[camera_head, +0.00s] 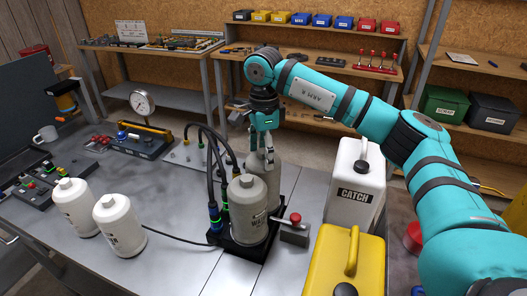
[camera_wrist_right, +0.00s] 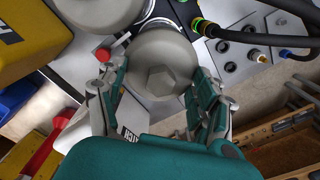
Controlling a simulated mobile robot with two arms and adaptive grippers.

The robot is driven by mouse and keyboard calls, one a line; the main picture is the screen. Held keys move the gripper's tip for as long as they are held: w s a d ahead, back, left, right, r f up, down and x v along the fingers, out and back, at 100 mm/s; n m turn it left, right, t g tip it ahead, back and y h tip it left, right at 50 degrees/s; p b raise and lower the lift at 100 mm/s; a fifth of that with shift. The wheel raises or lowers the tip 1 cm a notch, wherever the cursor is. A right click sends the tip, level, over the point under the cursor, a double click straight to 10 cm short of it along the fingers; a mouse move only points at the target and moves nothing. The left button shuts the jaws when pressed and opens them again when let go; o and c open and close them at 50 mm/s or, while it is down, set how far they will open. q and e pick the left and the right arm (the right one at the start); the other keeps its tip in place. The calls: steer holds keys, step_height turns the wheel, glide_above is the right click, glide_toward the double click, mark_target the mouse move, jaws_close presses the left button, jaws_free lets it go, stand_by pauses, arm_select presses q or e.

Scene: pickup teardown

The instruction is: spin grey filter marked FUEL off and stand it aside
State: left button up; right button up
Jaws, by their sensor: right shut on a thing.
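My right gripper (camera_head: 266,152) reaches down from above onto the rear grey filter (camera_head: 273,183). In the right wrist view this filter (camera_wrist_right: 163,65) shows its hex top between the two fingers, and the gripper is shut on it. The filter stands upright behind a second grey filter (camera_head: 248,212), whose label begins with WA. The rear filter's label is hidden, so I cannot read FUEL on it. The front filter stands on a black base (camera_head: 240,248); the rear one's foot is hidden. My left gripper is not in view.
Two pale filters (camera_head: 75,207) (camera_head: 121,226) stand on the bench at left. Hoses (camera_head: 212,170) run close left of the grey filters. A red-knobbed lever (camera_head: 295,218), white CATCH jug (camera_head: 352,190) and yellow can (camera_head: 340,260) stand right. Bench front-left is clear.

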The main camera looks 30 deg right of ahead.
steer(key=n, duration=0.5)
steer(key=shift+s+f+n, duration=0.15)
steer(key=shift+f+n, duration=0.2)
steer(key=shift+n, duration=0.05)
steer(key=shift+c, duration=0.2)
steer(key=n, duration=0.3)
steer(key=shift+n, duration=0.3)
steer(key=n, duration=0.3)
steer(key=shift+n, duration=0.4)
steer(key=n, duration=0.3)
steer(key=shift+n, duration=0.3)
steer(key=o, duration=1.3)
steer(key=shift+n, duration=0.4)
steer(key=o, duration=0.4)
steer(key=shift+o, duration=0.2)
steer(key=shift+w, duration=0.2)
